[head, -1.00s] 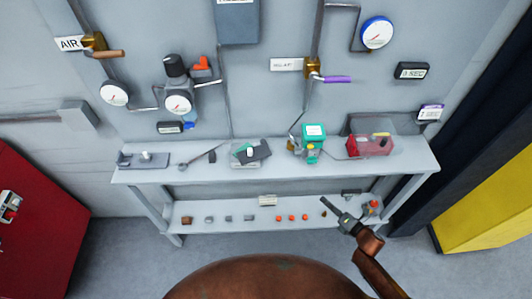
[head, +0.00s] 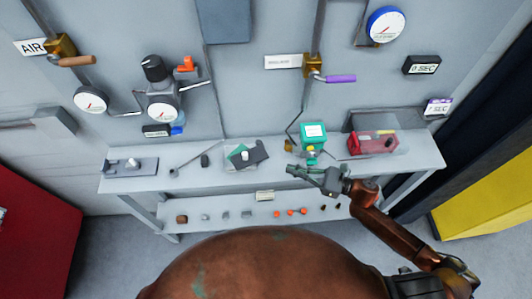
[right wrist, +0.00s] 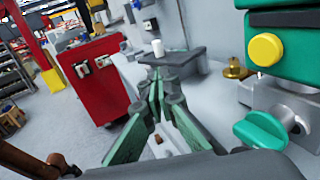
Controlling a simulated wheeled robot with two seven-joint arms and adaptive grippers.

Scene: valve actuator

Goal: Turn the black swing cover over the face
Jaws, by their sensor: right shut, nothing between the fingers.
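The black swing cover (head: 256,152) lies on a pale plate on the bench, with a white knob (head: 245,156) beside its middle. A green part (head: 237,152), perhaps the face, shows at the cover's left edge. In the right wrist view the dark cover (right wrist: 178,57) and the white knob (right wrist: 158,48) are beyond the fingertips. My right gripper (head: 291,171) is shut and empty over the bench's front edge, right of the cover and apart from it. My left gripper is not in view.
A green-topped device (head: 314,135) with a green knob (right wrist: 262,130) stands close to the right gripper. A red box (head: 372,143) is farther right. A rod-like tool (head: 194,160) lies left of the cover. Several small parts sit on the lower shelf.

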